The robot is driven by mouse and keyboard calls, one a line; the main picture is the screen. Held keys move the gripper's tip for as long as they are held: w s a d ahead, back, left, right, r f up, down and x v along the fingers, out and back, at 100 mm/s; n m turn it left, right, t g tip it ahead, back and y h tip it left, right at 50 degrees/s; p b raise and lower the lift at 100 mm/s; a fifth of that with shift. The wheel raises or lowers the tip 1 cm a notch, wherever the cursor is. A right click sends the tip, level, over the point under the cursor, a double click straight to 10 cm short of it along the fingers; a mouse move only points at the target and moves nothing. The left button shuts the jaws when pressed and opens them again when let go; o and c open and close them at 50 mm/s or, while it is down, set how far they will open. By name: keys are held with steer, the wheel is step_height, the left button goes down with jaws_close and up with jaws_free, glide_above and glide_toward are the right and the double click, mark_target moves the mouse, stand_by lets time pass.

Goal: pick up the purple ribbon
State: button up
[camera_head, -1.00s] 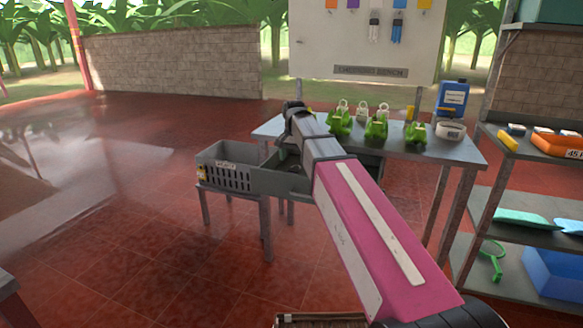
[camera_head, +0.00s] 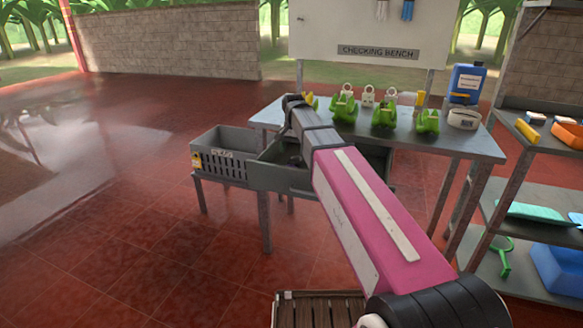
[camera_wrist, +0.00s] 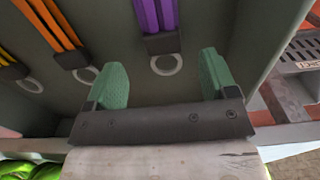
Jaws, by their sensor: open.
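The purple ribbon (camera_wrist: 155,14) shows at the top of the wrist view, a bundle of strips with a dark clip and a pale ring at its near end. It is in a grey tray (camera_wrist: 225,95), whose rim shows in the head view (camera_head: 281,178). My gripper (camera_wrist: 162,62) is open, with two green fingers apart and nothing held. The ring and clip appear between the fingertips in the picture; I see no contact. The head view hides the ribbon and fingers behind my arm.
Orange ribbons (camera_wrist: 50,25) lie to the left in the same tray. A grey slotted crate (camera_head: 222,166) stands left of the tray. A bench (camera_head: 450,143) behind holds green bunches (camera_head: 384,112) and a blue canister (camera_head: 467,83). Shelves (camera_head: 550,185) stand at the right.

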mark_target(293, 162)
steer(key=shift+a+f, duration=0.1)
steer(key=shift+f, duration=2.6)
steer(key=c, duration=1)
